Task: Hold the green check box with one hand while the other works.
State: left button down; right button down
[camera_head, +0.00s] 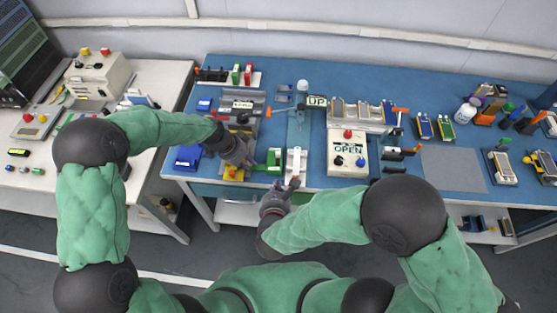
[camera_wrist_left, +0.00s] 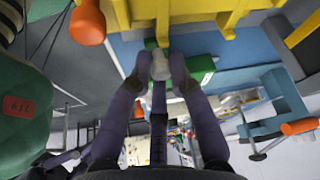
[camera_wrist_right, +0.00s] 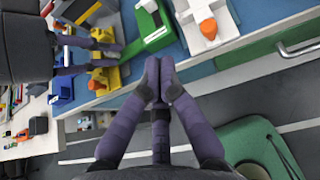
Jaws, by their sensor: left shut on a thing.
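The green check box (camera_head: 274,160) lies near the front edge of the blue table, and it also shows in the right wrist view (camera_wrist_right: 150,38) and the left wrist view (camera_wrist_left: 198,70). My left gripper (camera_head: 250,165) reaches it from the left. Its fingers (camera_wrist_left: 159,62) are apart, closed on the box's near part; the exact contact is partly hidden. My right gripper (camera_wrist_right: 158,75) is shut and empty, off the table's front edge, apart from the box.
The white fixture (camera_wrist_right: 208,22) with an orange knob stands right of the green box. A yellow fixture (camera_head: 233,173) is to its left, close to my left fingers. A box marked OPEN (camera_head: 347,153) stands further right. A grey mat (camera_head: 453,168) is bare.

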aim_at(279, 155)
jog(key=x, duration=0.8)
jog(key=shift+w+d+f, duration=0.1)
jog(key=shift+d+f, duration=0.05)
jog(key=shift+f, duration=0.05)
jog(key=w, duration=0.3)
jog(key=shift+w+d, duration=0.1)
jog(key=shift+d, duration=0.05)
jog(key=shift+w, duration=0.4)
jog(key=shift+w+d, duration=0.2)
jog(key=shift+w, duration=0.9)
pick_arm(q)
jog(key=shift+f, duration=0.1)
pick_arm(e)
jog(key=s, duration=0.4)
jog(key=shift+s+a, duration=0.1)
jog(key=shift+a, duration=0.25)
jog(key=v, duration=1)
